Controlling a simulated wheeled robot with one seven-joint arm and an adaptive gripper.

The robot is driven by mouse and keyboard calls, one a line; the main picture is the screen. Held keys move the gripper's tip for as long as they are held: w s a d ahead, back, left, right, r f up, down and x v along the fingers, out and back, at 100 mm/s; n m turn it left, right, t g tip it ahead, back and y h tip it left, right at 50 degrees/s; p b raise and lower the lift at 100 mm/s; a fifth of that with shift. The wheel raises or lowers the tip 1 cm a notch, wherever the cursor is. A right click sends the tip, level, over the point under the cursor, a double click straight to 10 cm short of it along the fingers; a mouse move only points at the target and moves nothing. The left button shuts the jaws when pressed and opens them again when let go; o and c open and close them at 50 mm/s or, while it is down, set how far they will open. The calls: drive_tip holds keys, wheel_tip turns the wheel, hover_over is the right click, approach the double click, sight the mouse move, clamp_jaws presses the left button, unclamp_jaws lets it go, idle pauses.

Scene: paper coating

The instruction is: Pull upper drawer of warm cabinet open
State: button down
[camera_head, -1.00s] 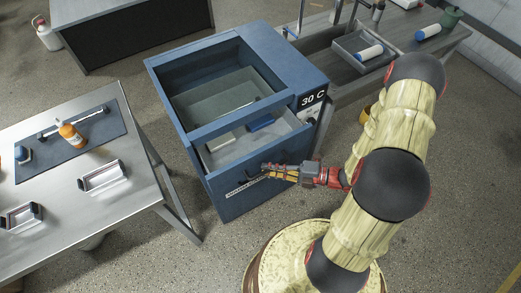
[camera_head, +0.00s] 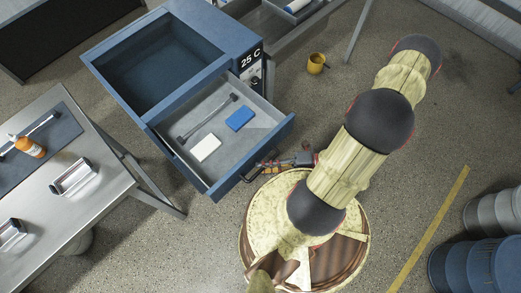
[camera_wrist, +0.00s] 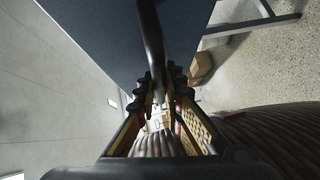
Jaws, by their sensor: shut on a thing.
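The blue cabinet (camera_head: 112,88) stands at upper left in the head view and its display reads "25 C". Its upper drawer (camera_head: 272,138) is pulled well out, with its grey inside showing. In the drawer lie a blue block (camera_head: 240,118), a white block (camera_head: 205,148) and a grey rod (camera_head: 207,117). My gripper (camera_head: 256,171) is at the outer face of the drawer front. In the wrist view my gripper (camera_wrist: 160,85) is shut on the dark drawer handle (camera_wrist: 150,35), beside the blue front panel (camera_wrist: 105,30).
Blue and grey drums (camera_head: 470,268) are at lower right.

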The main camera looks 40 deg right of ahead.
drive_tip(key=shift+s, duration=0.2)
drive_tip(key=c, duration=1.9)
unclamp_jaws()
drive_tip(key=v, duration=1.2)
drive_tip(key=shift+d, duration=0.1)
